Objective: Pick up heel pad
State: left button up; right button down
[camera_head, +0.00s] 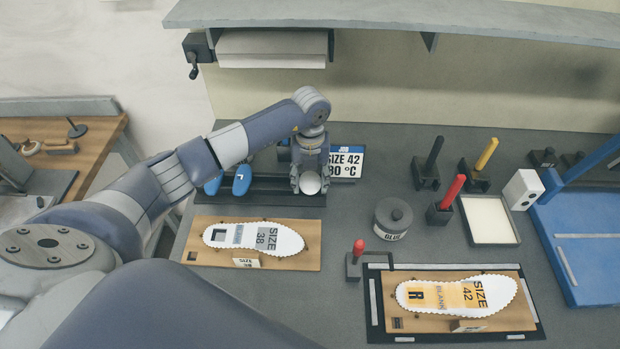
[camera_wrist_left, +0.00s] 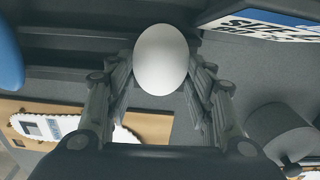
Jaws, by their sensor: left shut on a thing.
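My left gripper (camera_head: 309,178) is shut on a white, oval heel pad (camera_head: 310,183). It holds the pad in front of the dark rack (camera_head: 265,198) at the back of the bench. In the left wrist view the heel pad (camera_wrist_left: 161,59) sits between the two fingers (camera_wrist_left: 160,85), its smooth face showing. Whether the pad still touches the rack or bench is hard to tell. My right gripper is not in view.
A "SIZE 42" sign (camera_head: 346,162) stands just right of the gripper. Blue forms (camera_head: 242,179) stand left. A size 38 insole (camera_head: 240,237) and a size 42 insole (camera_head: 420,294) lie on wooden boards. A glue pot (camera_head: 392,217) and several upright-handled tools are right. A shelf (camera_head: 400,14) overhangs the back.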

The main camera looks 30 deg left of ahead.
aim_at(310, 187)
pick_arm(q)
jog(key=r+b, duration=0.1)
jog(key=r, duration=0.1)
jog(key=r+b, duration=0.1)
jog(key=shift+s+d+r+b, duration=0.15)
jog(key=shift+s+r+b, duration=0.05)
jog(key=shift+s+b, duration=0.1)
jog(key=s+d+r+b, duration=0.2)
jog(key=s+d+b, duration=0.2)
jog(key=s, duration=0.9)
jog(key=shift+s+d, duration=0.4)
jog(key=shift+d, duration=0.8)
